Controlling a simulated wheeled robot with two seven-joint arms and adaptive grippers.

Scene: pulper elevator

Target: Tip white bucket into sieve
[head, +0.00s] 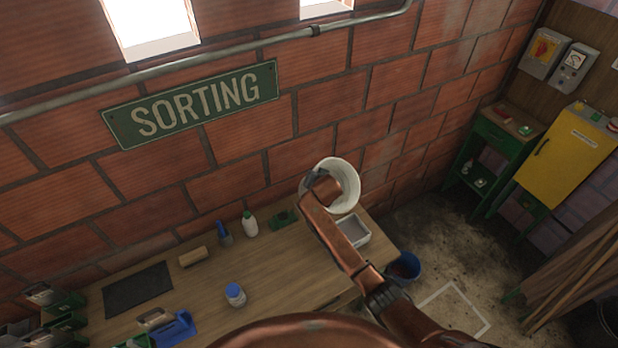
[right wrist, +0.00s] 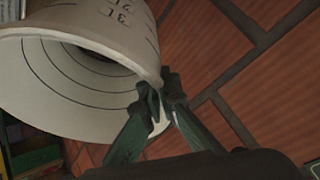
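The white bucket (head: 348,186) is held up above the right part of the wooden table, its mouth turned partly toward the head camera. In the right wrist view the bucket (right wrist: 75,70) shows markings on its outer wall and rings inside; I see no contents in the visible part. My right gripper (right wrist: 160,92) is shut on the bucket's rim, one finger on each side of the wall. In the head view this gripper (head: 312,180) is at the bucket's left side. A grey rectangular frame or tray (head: 354,229), perhaps the sieve, sits below at the table's right end. My left gripper is out of view.
The wooden table (head: 205,275) carries a white bottle (head: 250,224), a blue-lidded jar (head: 235,295), a dark mat (head: 137,289) and a blue tool (head: 175,330). A blue bucket (head: 405,267) stands on the floor right of the table. The brick wall is close behind.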

